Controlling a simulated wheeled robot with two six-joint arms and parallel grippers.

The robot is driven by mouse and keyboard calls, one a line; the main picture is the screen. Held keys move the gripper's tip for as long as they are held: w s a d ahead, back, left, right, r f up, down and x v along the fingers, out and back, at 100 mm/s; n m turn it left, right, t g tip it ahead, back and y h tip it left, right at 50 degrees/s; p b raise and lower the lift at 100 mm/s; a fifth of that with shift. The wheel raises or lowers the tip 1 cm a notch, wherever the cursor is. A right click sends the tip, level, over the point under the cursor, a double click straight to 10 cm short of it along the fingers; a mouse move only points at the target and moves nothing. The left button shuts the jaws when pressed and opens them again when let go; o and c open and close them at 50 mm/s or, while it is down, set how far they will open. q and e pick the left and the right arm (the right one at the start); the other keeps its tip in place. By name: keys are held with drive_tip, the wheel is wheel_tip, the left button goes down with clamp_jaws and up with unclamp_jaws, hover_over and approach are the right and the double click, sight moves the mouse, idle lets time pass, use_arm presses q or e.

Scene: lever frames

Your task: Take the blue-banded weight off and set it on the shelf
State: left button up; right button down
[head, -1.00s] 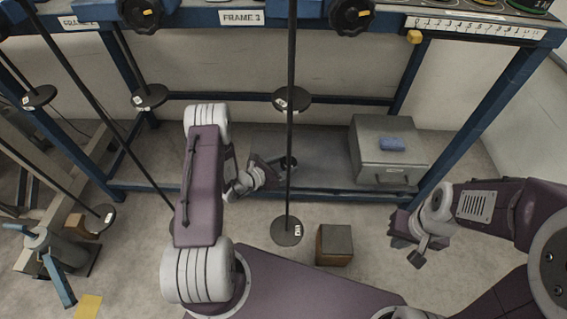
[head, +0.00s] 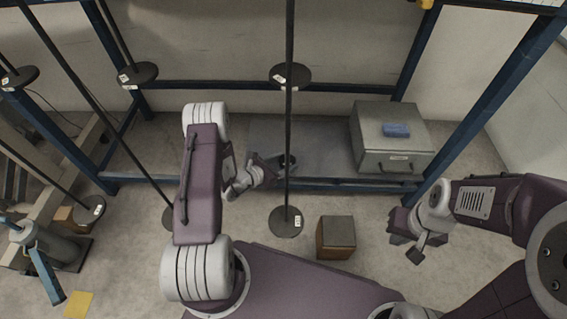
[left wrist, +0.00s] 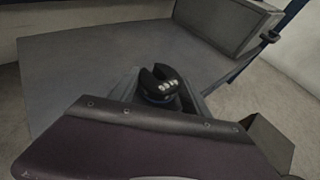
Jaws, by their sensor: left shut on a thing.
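The blue-banded weight (left wrist: 160,85) is a dark slotted disc with a blue band and pale marks on top, seen in the left wrist view. My left gripper (head: 279,167) is shut on it, over the grey shelf (head: 325,135). The shelf also fills much of the left wrist view (left wrist: 75,70). I cannot tell whether the weight touches the shelf. In the head view a hanging rod and my gripper partly hide the weight. My right gripper (head: 402,230) is off to the right, above the floor and away from the weight; its jaw opening is unclear.
A grey metal case (head: 390,150) with a blue block (head: 396,130) on top stands on the shelf's right part. Rods with dark discs (head: 291,74) hang in front and at left. A small box (head: 336,236) stands on the floor. A blue post (head: 490,110) rises at right.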

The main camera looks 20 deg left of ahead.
use_arm(q)
drive_tip(key=shift+f+b, duration=0.3)
drive_tip(key=shift+f, duration=0.15)
idle(0.3)
drive_tip(key=o, duration=1.7)
drive_tip(key=shift+o, duration=0.2)
drive_tip(key=p+v, duration=0.6)
drive_tip(key=v, duration=0.3)
